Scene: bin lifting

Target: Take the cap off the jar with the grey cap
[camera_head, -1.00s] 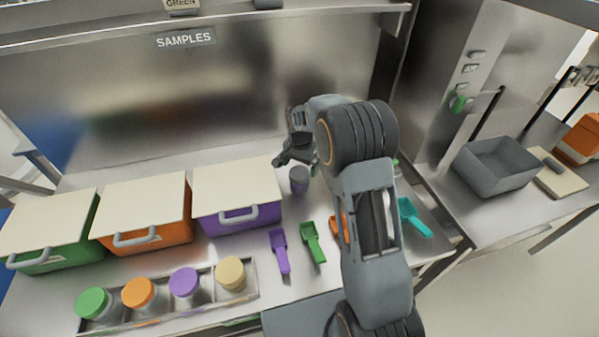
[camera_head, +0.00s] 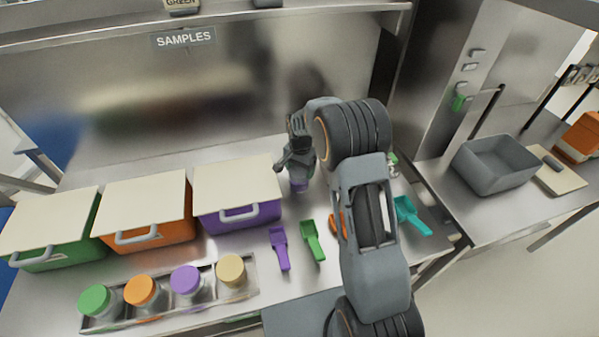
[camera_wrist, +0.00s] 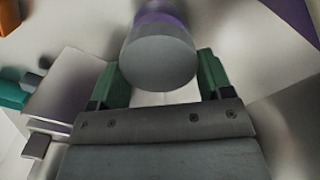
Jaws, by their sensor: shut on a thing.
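The jar with the grey cap stands on the steel counter behind the scoops; its purple lower part (camera_head: 299,186) shows below my gripper (camera_head: 298,168) in the head view. In the wrist view the round grey cap (camera_wrist: 158,66) sits between the two green fingers of my gripper (camera_wrist: 162,82), which is shut on it. The purple jar body (camera_wrist: 158,15) shows beyond the cap. In the head view my gripper hides the cap, so I cannot tell whether it has turned on the jar.
A purple bin (camera_head: 238,208) with a pale lid stands close left of the jar, beside an orange bin (camera_head: 150,232) and a green bin (camera_head: 55,245). Scoops, including a purple one (camera_head: 280,250) and a green one (camera_head: 312,241), lie in front. A tray (camera_head: 254,290) holds several capped jars.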

